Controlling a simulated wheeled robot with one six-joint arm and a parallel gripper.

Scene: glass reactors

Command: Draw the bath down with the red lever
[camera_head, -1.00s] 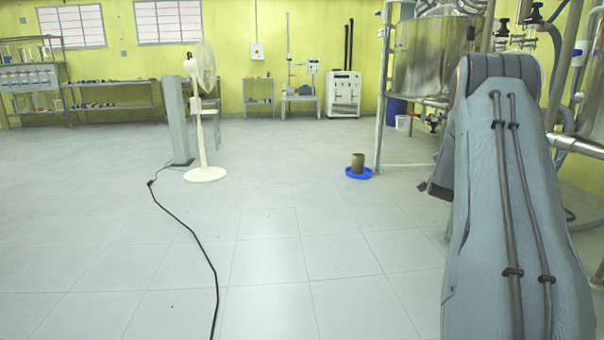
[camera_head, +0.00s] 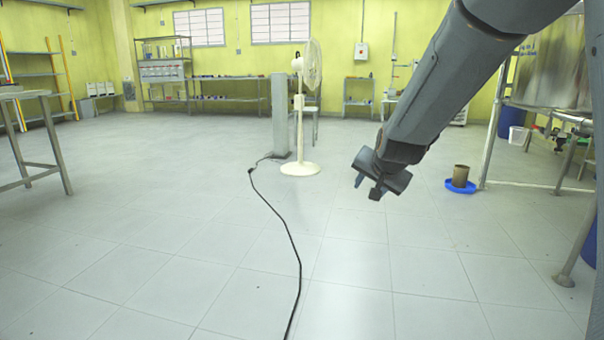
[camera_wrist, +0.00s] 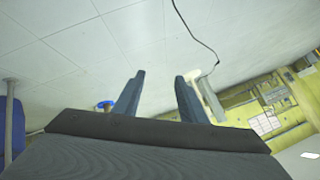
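My gripper (camera_head: 367,188) hangs in the air over the floor, to the right of the white fan in the head view. In the wrist view its two fingers (camera_wrist: 158,92) stand apart with nothing between them, so it is open and empty. A large steel vessel (camera_head: 557,65) on a metal frame stands at the right edge of the head view, partly cut off and partly behind my arm. Some fittings (camera_head: 560,138) show low under it. I see no red lever in either view.
A white fan (camera_head: 300,125) stands mid-room beside a grey post (camera_head: 280,115). A black cable (camera_head: 285,235) runs over the floor. A brown pot in a blue dish (camera_head: 460,180) sits near the frame. A steel table (camera_head: 35,95) is at the left.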

